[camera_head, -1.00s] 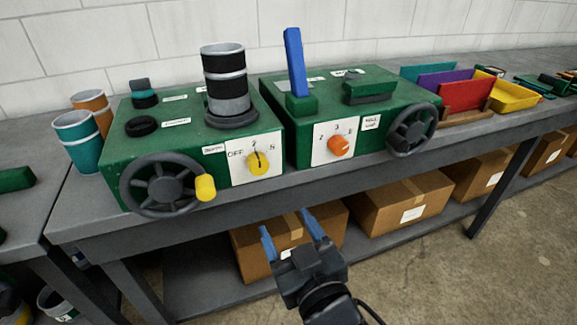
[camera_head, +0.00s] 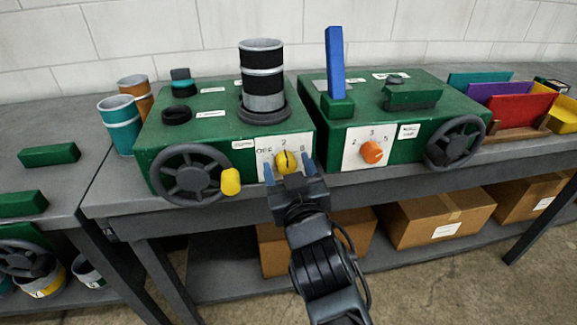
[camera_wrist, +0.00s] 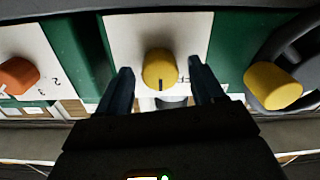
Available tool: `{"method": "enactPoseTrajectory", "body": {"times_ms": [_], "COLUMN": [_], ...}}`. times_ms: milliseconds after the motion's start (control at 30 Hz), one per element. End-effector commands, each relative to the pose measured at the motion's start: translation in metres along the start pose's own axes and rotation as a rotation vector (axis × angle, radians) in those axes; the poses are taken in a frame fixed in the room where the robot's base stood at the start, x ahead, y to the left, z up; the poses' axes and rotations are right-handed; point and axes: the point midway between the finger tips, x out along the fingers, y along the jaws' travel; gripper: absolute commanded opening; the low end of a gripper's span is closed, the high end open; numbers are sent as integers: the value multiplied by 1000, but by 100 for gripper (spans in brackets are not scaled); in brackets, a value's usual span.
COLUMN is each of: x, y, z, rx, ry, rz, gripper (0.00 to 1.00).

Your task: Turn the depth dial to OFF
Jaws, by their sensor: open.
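The depth dial (camera_head: 286,161) is a round yellow knob on a white plate on the front of the left green machine. Its plate shows OFF at the left, 2 at the top and another mark at the right. The dial's dark pointer line stands near the 2. In the wrist view the plate appears upside down, and the dial (camera_wrist: 160,70) sits between my two blue-grey fingers. My gripper (camera_head: 289,170) is open, with one finger on each side of the dial. Gaps show between fingers and dial in the wrist view; I see no contact.
A black handwheel (camera_head: 190,174) with a yellow handle (camera_head: 231,181) is just left of the dial. An orange dial (camera_head: 371,152) and another handwheel (camera_head: 456,143) are on the right machine. Cardboard boxes (camera_head: 440,217) stand on the shelf below the bench.

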Motion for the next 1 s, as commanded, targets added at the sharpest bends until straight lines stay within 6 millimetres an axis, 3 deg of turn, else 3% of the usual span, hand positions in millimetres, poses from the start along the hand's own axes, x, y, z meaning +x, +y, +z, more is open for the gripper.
{"method": "enactPoseTrajectory", "body": {"times_ms": [267,833,1000], "x": [2,1,1], "y": [0,0,0], "z": [0,0,0], "rx": [0,1,-5], "ry": [0,0,0], "rz": [0,0,0], "gripper": [67,13,11]}}
